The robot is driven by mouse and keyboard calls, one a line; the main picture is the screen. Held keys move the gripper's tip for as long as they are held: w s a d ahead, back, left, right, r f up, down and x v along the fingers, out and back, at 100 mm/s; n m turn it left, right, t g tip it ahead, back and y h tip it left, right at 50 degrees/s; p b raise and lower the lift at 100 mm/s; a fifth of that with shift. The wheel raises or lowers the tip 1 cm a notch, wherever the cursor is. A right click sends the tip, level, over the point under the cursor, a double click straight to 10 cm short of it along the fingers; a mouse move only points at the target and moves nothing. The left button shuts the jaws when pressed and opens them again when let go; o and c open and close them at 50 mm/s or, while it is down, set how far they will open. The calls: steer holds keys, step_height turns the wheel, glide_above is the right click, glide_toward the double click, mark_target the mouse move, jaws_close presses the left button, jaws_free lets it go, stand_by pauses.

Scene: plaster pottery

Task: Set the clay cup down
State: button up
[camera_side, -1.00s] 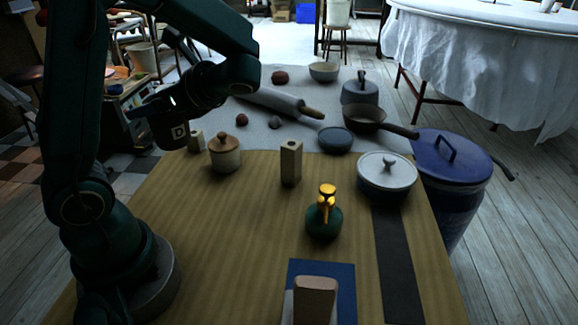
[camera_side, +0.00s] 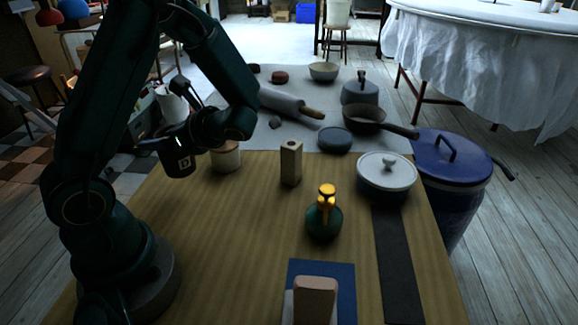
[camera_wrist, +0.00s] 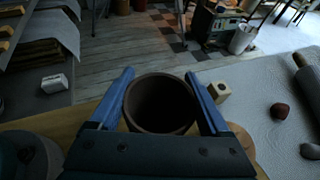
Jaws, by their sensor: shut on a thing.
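The dark clay cup (camera_side: 181,163) with a pale letter D on it is upright at the left edge of the wooden table (camera_side: 235,240) in the side view. It seems to hang in the air, but its height is hard to judge. In the wrist view the cup (camera_wrist: 160,112) shows as a round, dark, empty opening between two blue fingers. My gripper (camera_wrist: 159,76) is shut on the cup, one finger on each side of it. In the side view the fingers are hard to make out against the dark cup and arm.
A lidded jar (camera_side: 226,158) stands just right of the cup, partly hidden by my arm. A wooden block (camera_side: 291,165), a green bottle (camera_side: 324,222) and a lidded pot (camera_side: 387,177) stand farther right. The table's left middle is clear. A grey cloth (camera_side: 300,135) with pottery lies behind.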

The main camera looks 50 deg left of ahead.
mark_target(171, 159)
steer(key=shift+f, duration=2.8)
steer(key=shift+f, duration=0.1)
steer(key=o, duration=1.5)
steer(key=shift+c, duration=0.2)
